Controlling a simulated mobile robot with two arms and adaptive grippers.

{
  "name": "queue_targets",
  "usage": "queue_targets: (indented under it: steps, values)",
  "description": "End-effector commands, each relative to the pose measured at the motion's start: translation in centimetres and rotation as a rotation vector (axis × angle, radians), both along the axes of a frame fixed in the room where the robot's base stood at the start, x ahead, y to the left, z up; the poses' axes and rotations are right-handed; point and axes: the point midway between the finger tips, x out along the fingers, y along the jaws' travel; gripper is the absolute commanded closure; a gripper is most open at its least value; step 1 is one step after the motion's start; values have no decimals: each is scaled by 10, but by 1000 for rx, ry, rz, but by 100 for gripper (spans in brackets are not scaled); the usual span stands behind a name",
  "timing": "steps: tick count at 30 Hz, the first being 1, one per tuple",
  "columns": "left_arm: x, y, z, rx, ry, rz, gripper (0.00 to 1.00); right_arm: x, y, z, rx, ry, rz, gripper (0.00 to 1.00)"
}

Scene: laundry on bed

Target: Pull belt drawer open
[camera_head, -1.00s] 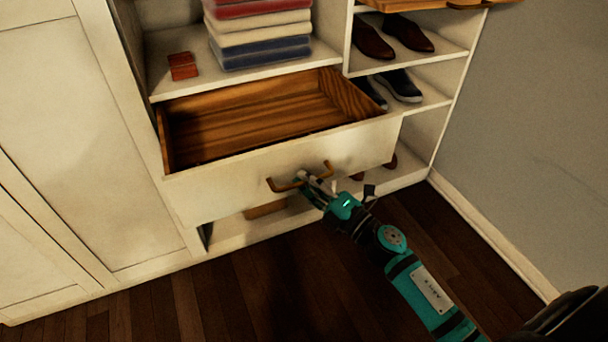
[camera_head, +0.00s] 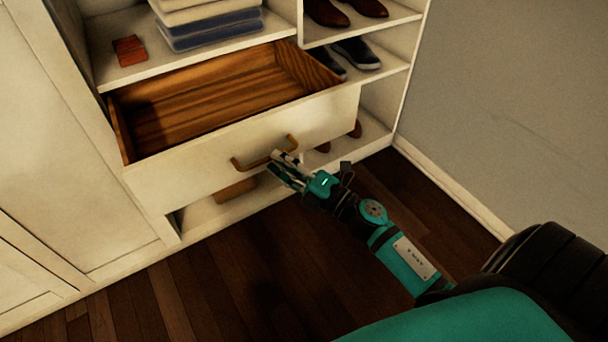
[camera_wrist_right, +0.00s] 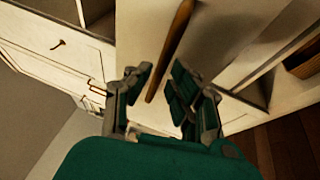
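The belt drawer (camera_head: 195,172) stands pulled out from the white wardrobe, with its bare brown wooden inside in view. Its bronze bar handle (camera_head: 244,165) is on the front panel. My right gripper (camera_head: 283,167) is at the right part of the handle, in front of the drawer. In the right wrist view the handle (camera_wrist_right: 172,50) runs between the spread fingers of the right gripper (camera_wrist_right: 158,92), with gaps on both sides. The fingers are open and not clamped on it. My left gripper is not in view.
Folded clothes (camera_head: 210,25) and a small red-brown item (camera_head: 129,50) lie on the shelf above the drawer. Shoes (camera_head: 355,52) stand on shelves at the right. A grey wall (camera_head: 500,110) bounds the right side. Dark wooden floor (camera_head: 230,290) is clear in front.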

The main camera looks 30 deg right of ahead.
Motion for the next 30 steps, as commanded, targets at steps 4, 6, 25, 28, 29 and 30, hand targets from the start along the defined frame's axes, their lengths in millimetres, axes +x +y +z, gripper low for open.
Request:
queue_targets:
  steps: [4, 6, 25, 28, 29, 30]
  values:
    - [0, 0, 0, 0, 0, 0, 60, -31, -14, -7, 0, 4, -2, 79]
    - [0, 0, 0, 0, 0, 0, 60, -44, -20, -10, 1, 5, -2, 79]
    - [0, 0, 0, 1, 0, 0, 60, -82, -38, -15, 1, -1, -1, 79]
    - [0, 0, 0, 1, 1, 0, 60, -82, -38, -15, 1, -1, -1, 79]
    - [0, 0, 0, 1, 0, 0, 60, -82, -38, -15, 1, -1, -1, 79]
    - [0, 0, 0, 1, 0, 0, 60, -82, -38, -15, 1, -1, -1, 79]
